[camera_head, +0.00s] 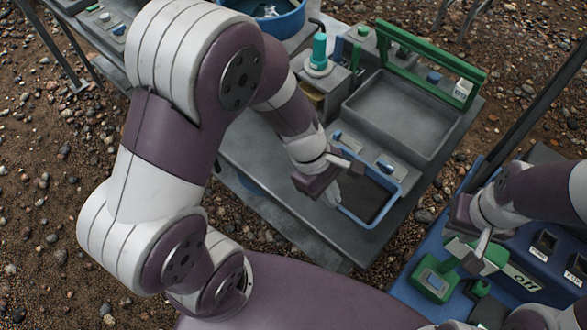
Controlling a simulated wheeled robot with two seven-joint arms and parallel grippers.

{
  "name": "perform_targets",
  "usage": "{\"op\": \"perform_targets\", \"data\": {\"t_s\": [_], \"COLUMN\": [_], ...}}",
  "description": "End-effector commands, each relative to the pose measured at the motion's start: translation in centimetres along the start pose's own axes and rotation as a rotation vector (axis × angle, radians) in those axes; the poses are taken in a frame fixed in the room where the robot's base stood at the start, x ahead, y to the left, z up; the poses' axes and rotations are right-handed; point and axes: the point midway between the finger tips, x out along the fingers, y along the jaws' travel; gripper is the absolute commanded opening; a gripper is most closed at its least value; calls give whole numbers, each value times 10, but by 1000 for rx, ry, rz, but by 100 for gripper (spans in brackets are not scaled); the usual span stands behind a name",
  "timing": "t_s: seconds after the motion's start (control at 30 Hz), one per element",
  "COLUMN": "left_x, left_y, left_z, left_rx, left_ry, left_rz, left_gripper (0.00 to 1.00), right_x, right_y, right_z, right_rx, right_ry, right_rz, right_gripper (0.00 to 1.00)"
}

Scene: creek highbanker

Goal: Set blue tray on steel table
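The blue tray (377,222), a shallow rectangle with a blue rim and dark inside, lies at the near right part of the grey steel table (262,160). My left gripper (332,190) is at the tray's left rim, its fingers pointing down; whether they touch or grip the rim cannot be told. My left wrist hides part of the tray's upper left side. My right gripper (482,243) is over the blue bench at the right, just above a green and white item (487,258); its finger gap is unclear.
A grey basin (405,115) with a green handle frame (430,62) stands behind the tray. A teal-capped bottle (319,52) and a blue tub (270,18) stand further back. The blue bench (415,262) carries green items and labelled boxes. Gravel surrounds both.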

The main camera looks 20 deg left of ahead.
Motion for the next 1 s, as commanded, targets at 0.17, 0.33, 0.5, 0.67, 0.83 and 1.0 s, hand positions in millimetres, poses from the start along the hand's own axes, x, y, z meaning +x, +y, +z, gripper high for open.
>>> {"op": "perform_targets", "data": {"t_s": [0.17, 0.33, 0.5, 0.67, 0.83, 1.0], "left_x": [11, 13, 36, 50, 49, 52], "left_y": [-4, -5, -8, -9, -9, -9], "left_z": [-59, -83, -94, -100, -99, -100], "left_rx": [-6, 1, 1, 3, 3, 3], "left_ry": [0, 0, -1, 1, 1, 1], "left_rz": [1, 1, -2, 1, 1, 0], "left_gripper": [0, 0, 0, 0, 0, 20], "right_x": [12, 14, 24, 27, 26, 28], "right_y": [0, 0, 0, 0, 0, 0], "right_z": [1, 2, 3, 3, 3, 3], "right_rx": [0, 0, 0, 0, 0, 0], "right_ry": [0, 0, 0, 0, 0, 0], "right_rz": [0, 0, 0, 0, 0, 0], "right_gripper": [23, 23, 23, 23, 23, 23]}}
